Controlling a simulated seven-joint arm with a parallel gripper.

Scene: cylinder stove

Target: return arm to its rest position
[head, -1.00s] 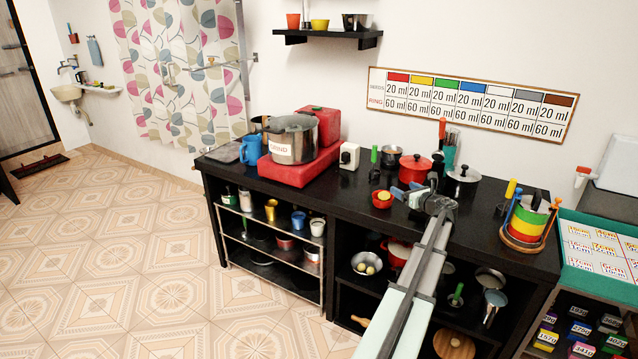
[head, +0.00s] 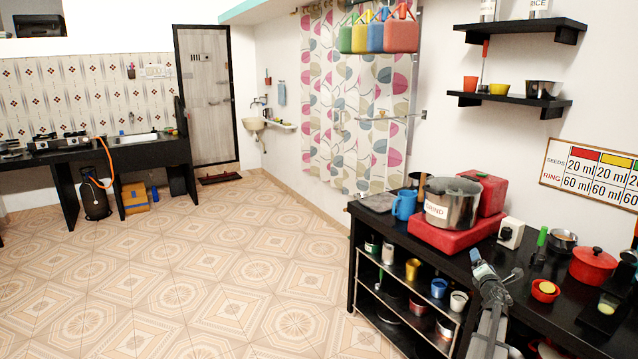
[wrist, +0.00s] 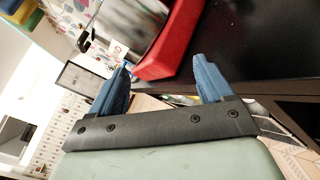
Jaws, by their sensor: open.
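My gripper (head: 487,270) shows in the head view at the front edge of the black counter (head: 460,262), in front of the grinder. In the wrist view its two blue fingers (wrist: 165,82) are wide apart, with nothing held between them. Beyond them the wrist view shows the red grinder base (wrist: 172,45) and the dark counter top. My arm comes up from the bottom right of the head view. The gap between gripper and counter is hard to tell.
The steel grinder pot (head: 450,203), a blue mug (head: 404,204), a white box (head: 511,233), a red pot (head: 593,268) and a small red bowl (head: 545,291) stand on the counter. The tiled floor (head: 200,290) to the left is clear. A stove counter (head: 130,152) is at the far left.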

